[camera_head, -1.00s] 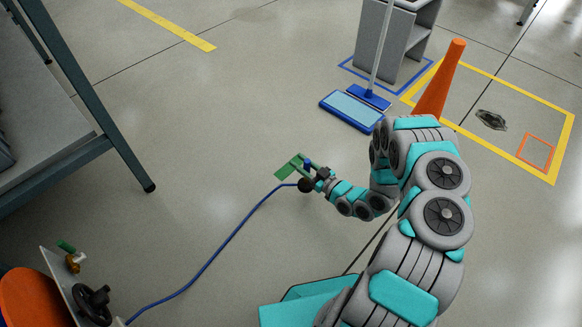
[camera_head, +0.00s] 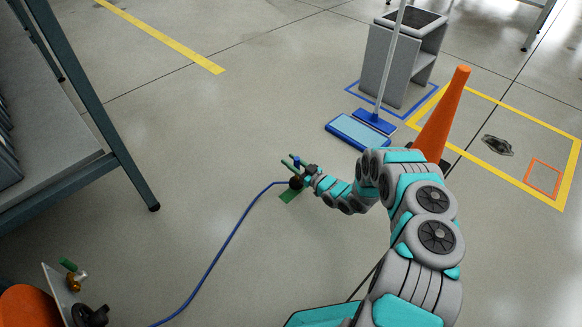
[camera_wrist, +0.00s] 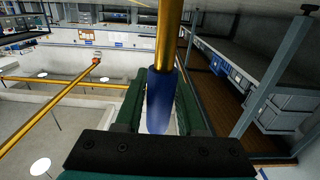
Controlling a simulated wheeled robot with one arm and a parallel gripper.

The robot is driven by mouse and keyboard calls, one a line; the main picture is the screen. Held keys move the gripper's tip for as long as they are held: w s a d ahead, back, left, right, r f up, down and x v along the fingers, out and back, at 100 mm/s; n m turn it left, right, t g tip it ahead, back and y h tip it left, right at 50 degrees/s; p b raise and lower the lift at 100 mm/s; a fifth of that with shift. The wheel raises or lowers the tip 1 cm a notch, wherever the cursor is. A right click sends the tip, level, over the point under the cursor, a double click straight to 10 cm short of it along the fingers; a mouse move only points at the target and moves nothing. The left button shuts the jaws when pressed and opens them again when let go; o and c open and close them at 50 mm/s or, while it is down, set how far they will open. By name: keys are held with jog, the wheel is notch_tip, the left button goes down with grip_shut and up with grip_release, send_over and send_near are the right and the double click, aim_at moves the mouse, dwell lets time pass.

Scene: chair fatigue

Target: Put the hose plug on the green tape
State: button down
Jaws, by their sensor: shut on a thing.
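My gripper (camera_head: 293,163) is shut on the hose plug, with its green fingers on either side of it. In the wrist view the plug is a blue sleeve (camera_wrist: 158,98) with a brass-coloured shaft running out to the top edge, between the fingers (camera_wrist: 160,115). In the head view a small blue part of the plug (camera_head: 297,162) shows at the fingers. A dark round part (camera_head: 296,182) sits just below, where the blue hose (camera_head: 235,222) meets it. The green tape (camera_head: 291,195) lies on the floor just below the gripper in the picture, partly covered. I cannot tell the plug's height above it.
An orange cone (camera_head: 443,115), a blue mop (camera_head: 358,130) and a grey bin stand (camera_head: 392,65) are at the upper right. A grey table (camera_head: 60,140) is on the left. A panel with a brass valve (camera_head: 74,281) is at lower left. The floor around the tape is clear.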

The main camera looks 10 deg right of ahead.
jog(key=shift+w+f, duration=0.15)
jog(key=shift+f, duration=0.7)
jog(key=shift+w+f, duration=0.15)
jog(key=shift+f, duration=0.7)
jog(key=shift+f+b, duration=0.1)
jog(key=shift+b, duration=0.3)
jog(key=c, duration=0.5)
grip_release()
